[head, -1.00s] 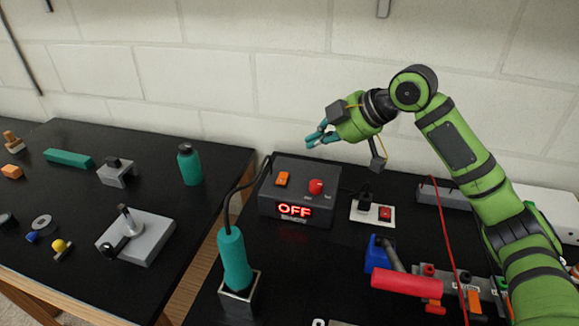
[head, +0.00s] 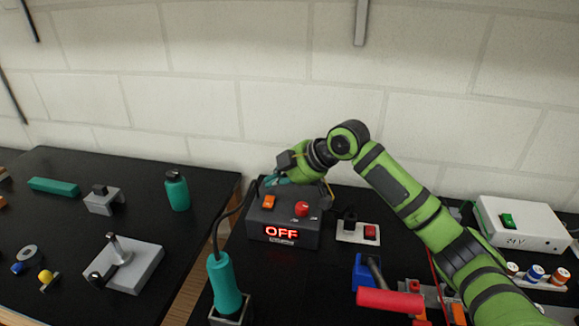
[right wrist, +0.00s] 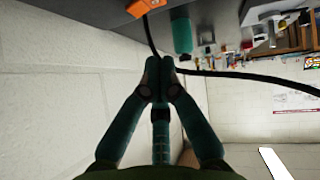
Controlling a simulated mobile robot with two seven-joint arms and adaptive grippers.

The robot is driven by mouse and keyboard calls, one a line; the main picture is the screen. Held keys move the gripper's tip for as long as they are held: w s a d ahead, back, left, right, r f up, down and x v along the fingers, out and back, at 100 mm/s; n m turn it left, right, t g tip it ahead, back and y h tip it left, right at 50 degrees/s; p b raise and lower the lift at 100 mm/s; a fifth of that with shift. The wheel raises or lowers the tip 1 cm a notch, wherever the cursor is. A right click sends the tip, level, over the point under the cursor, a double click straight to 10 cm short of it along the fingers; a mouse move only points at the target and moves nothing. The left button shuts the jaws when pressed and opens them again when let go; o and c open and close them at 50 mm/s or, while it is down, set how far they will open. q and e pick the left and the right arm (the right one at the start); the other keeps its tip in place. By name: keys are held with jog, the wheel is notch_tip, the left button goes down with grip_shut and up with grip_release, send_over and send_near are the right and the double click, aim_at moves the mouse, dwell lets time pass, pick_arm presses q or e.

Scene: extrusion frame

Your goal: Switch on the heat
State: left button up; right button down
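The dark grey control box (head: 263,231) stands on the right bench in the head view. It has an orange rocker switch (head: 268,201), a red knob (head: 302,208) and a red display (head: 281,233) reading OFF. My right gripper (head: 271,180) is at the box's back left edge, just behind the orange switch, apart from it as far as I can tell. A teal-handled tool (head: 224,282) stands in a holder, cabled towards the box. My left gripper is out of view.
A black cable (head: 217,222) rises left of the box and crosses close beyond the fingers in the right wrist view. A white 24V unit (head: 520,236) stands further right. The wall is close behind.

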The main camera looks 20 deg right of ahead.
aim_at(273, 203)
jog(key=f, duration=0.1)
jog(key=w+f+p, duration=0.1)
jog(key=f, duration=0.1)
jog(key=shift+w+a+f, duration=0.1)
jog(key=shift+w+f, duration=0.05)
jog(key=shift+f, duration=0.1)
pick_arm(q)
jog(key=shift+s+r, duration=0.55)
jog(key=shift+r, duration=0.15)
pick_arm(e)
jog(key=shift+w+f, duration=0.1)
jog(key=shift+f, duration=0.5)
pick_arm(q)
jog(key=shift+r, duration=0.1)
